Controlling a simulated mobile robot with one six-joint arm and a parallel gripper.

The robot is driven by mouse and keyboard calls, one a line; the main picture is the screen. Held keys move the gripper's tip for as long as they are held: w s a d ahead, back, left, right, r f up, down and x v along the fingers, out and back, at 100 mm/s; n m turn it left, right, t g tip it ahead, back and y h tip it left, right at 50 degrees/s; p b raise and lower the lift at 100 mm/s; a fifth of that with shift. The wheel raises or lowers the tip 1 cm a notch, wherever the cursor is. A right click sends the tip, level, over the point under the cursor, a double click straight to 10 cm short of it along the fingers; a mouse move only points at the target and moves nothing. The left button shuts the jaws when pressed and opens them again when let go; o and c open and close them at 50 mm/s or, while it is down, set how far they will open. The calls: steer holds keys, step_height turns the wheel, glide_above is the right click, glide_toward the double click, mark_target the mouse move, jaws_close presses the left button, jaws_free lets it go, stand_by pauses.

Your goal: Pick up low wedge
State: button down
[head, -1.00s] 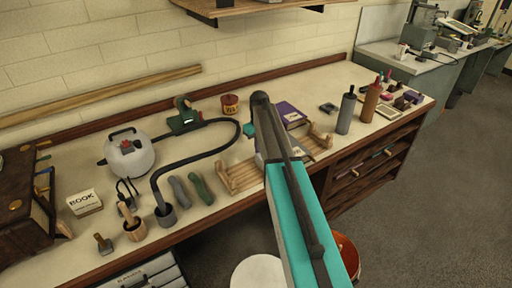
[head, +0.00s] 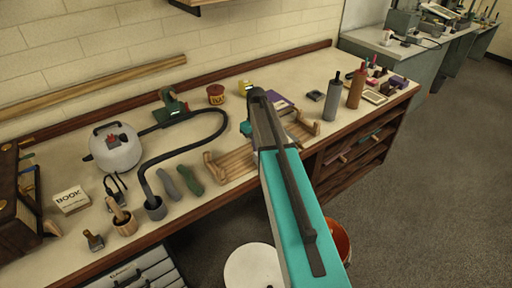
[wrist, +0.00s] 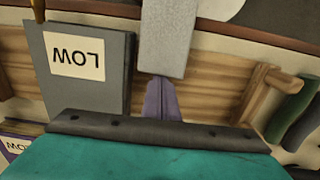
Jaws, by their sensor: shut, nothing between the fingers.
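A grey block labelled LOW (wrist: 118,82), upside down in the wrist view, lies over the slats of a wooden rack (wrist: 222,92); it looks like the low wedge. In the head view my arm hides it. My gripper (wrist: 163,80) is shut and empty, to the right of the block in the wrist view and apart from it in the picture; the height gap is unclear. In the head view my arm covers the fingers. A purple item (head: 279,99) lies behind the rack; its partly cropped label shows at lower left in the wrist view (wrist: 18,147).
Green and grey rounded pieces (head: 190,180) lie left of the rack (head: 238,165). A black hose (head: 185,142) curves behind them from a white tank (head: 116,150). Two bottles (head: 355,90) stand to the right. An orange bucket (head: 338,240) is below the bench edge.

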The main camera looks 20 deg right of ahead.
step_height(320, 180, up, 14)
steer(key=b, duration=0.2)
steer(key=shift+b, duration=0.3)
stand_by(0.7)
steer(key=shift+s, duration=0.1)
